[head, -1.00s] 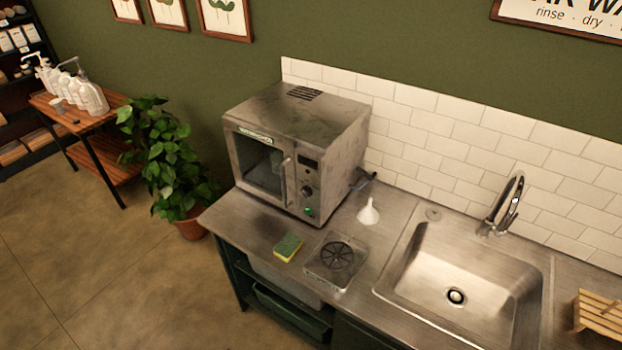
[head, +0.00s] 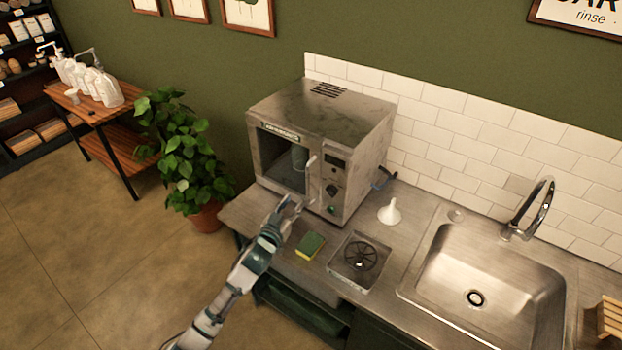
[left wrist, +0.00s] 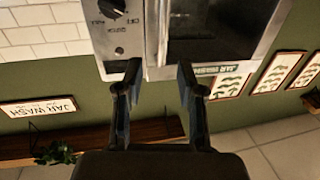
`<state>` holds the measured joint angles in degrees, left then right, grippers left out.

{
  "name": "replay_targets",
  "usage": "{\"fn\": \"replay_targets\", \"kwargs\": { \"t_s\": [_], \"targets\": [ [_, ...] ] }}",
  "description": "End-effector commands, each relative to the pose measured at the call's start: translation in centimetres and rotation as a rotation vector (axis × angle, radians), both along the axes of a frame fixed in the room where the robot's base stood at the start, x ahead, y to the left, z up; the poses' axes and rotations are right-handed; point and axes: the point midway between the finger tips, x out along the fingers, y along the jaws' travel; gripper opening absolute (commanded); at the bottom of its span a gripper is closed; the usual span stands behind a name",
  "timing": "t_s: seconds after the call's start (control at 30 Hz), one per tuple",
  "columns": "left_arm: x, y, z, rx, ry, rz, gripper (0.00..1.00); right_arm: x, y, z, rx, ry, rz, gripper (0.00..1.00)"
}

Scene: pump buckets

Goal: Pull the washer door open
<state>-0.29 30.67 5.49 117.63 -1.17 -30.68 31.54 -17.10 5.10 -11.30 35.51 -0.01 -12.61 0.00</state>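The washer (head: 320,140) is a steel box on the counter. Its door (head: 284,160) has a dark window and looks closed. The door's upright bar handle (head: 311,166) is at the door's right edge, beside the control panel. My left gripper (head: 291,203) is low in front of the door, below the handle. In the left wrist view, which looks upside down, my left gripper (left wrist: 159,70) is open and empty, its fingers apart. The handle (left wrist: 158,30) lies ahead, in line with the gap between them. Contact is not visible. My right gripper is not in view.
A sponge (head: 310,246) and a square rinser (head: 358,259) lie on the counter near my left arm. A white funnel (head: 390,212) stands right of the washer, before the sink (head: 490,285). A potted plant (head: 190,160) stands on the floor at left.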

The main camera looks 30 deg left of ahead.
Motion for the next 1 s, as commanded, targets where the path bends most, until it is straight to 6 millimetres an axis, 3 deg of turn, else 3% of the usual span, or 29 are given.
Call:
{"fn": "replay_targets", "kwargs": {
  "t_s": [0.3, 0.5, 0.7, 0.97, 1.0],
  "targets": [
    [7.6, 0.8, 0.3, 0.000, -0.001, 0.001, 0.38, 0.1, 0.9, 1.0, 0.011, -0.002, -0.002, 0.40],
    [10.9, 1.0, 0.2, 0.002, -0.001, 0.000, 0.38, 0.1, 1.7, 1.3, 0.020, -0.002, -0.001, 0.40],
    [12.1, 1.3, 0.1, 0.001, -0.001, -0.001, 0.38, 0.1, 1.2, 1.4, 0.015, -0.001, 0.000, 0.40],
    [12.2, 1.4, 0.0, 0.001, 0.000, -0.001, 0.38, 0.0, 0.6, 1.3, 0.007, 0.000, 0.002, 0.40],
    [12.2, 1.4, 0.0, 0.001, 0.000, -0.001, 0.28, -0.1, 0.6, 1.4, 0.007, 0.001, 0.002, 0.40]
  ]
}}
